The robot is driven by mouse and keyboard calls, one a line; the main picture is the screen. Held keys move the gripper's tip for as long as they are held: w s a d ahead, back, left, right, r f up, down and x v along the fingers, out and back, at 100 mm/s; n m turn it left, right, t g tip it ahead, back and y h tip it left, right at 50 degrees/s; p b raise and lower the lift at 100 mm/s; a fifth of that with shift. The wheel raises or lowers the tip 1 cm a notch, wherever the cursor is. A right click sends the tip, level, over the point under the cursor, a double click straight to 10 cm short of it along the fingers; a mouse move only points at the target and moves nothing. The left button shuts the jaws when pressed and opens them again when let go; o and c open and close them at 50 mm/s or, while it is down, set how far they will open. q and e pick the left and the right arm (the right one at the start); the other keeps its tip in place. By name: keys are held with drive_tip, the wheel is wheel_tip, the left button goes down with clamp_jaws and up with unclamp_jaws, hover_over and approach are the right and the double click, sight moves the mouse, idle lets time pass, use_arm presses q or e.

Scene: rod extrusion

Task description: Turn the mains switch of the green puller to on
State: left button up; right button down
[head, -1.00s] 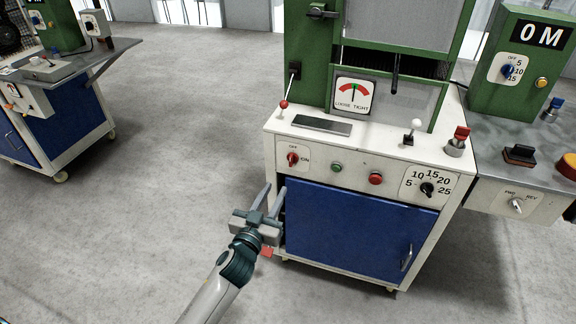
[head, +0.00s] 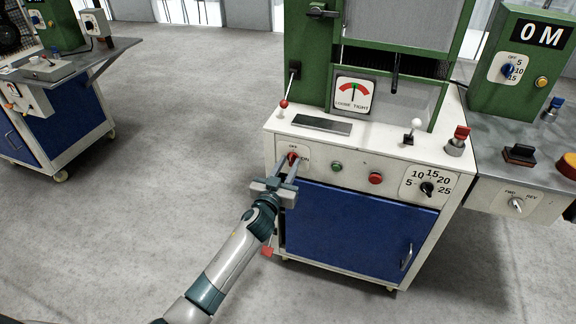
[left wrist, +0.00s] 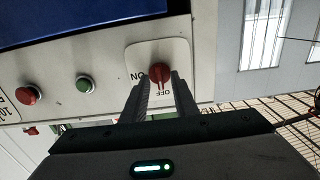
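The mains switch is a red rotary knob (head: 292,158) on a white plate marked OFF and ON, at the left of the green puller's (head: 313,60) front panel. In the left wrist view the knob (left wrist: 160,73) shows upside down, and its pointer seems to lie toward OFF. My left gripper (head: 291,165) is at the panel with its fingers open. In the left wrist view its fingertips (left wrist: 160,88) are on either side of the knob's lower part, with visible gaps; contact cannot be told.
A green button (head: 336,168), a red button (head: 375,178) and a numbered black dial (head: 427,188) sit right of the switch. A blue cabinet door (head: 350,225) lies below. A red-knobbed lever (head: 284,103) stands above.

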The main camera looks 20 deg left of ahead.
drive_tip(key=shift+s, duration=0.15)
use_arm(q)
clamp_jaws()
use_arm(e)
drive_tip(key=shift+s+f, duration=0.2)
drive_tip(key=shift+s, duration=0.05)
